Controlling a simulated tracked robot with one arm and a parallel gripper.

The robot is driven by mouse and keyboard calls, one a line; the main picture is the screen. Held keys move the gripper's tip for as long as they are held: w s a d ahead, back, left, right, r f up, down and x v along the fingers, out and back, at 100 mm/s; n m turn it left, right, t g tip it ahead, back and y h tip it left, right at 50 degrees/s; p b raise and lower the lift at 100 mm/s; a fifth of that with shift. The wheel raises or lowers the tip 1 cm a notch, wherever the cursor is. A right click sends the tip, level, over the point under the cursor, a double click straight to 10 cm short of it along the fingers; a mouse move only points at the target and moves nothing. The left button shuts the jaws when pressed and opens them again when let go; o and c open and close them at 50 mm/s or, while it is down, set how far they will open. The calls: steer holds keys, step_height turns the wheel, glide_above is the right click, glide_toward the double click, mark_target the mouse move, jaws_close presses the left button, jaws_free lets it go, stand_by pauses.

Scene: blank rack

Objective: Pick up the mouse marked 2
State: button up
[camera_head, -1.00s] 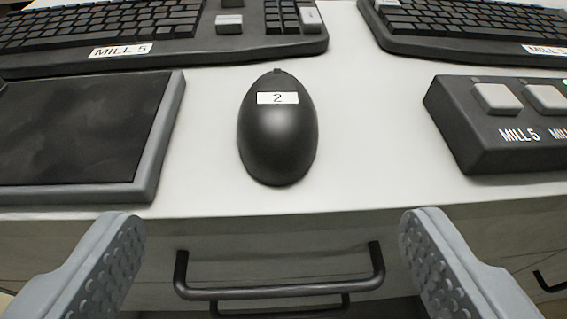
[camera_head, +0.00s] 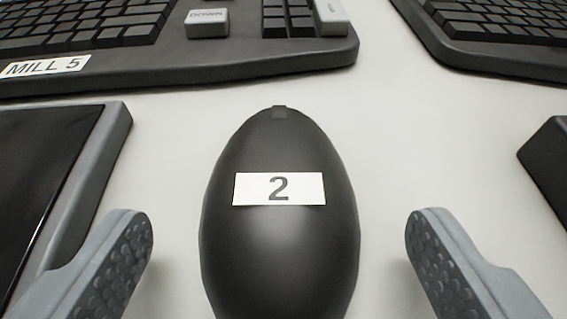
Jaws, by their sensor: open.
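The mouse marked 2 (camera_head: 280,245) is black and rounded, with a white label reading 2 on its top. It rests on the pale desk top in the middle of the view, and its near end runs past the bottom edge. My gripper (camera_head: 280,235) is open. Its two grey padded fingers stand one on each side of the mouse, with a gap visible on both sides. Neither finger appears to touch it.
A black keyboard labelled MILL 5 (camera_head: 180,72) lies beyond the mouse. Another keyboard (camera_head: 500,35) is at the far right. A dark grey-framed pad (camera_head: 90,180) is close to the left finger. A dark box (camera_head: 550,165) stands at the right edge.

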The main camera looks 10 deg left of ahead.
steer(key=x, duration=0.2)
steer(key=shift+w+f, duration=0.2)
steer(key=shift+w, duration=0.05)
steer(key=c, duration=1.1)
steer(key=shift+r, duration=0.2)
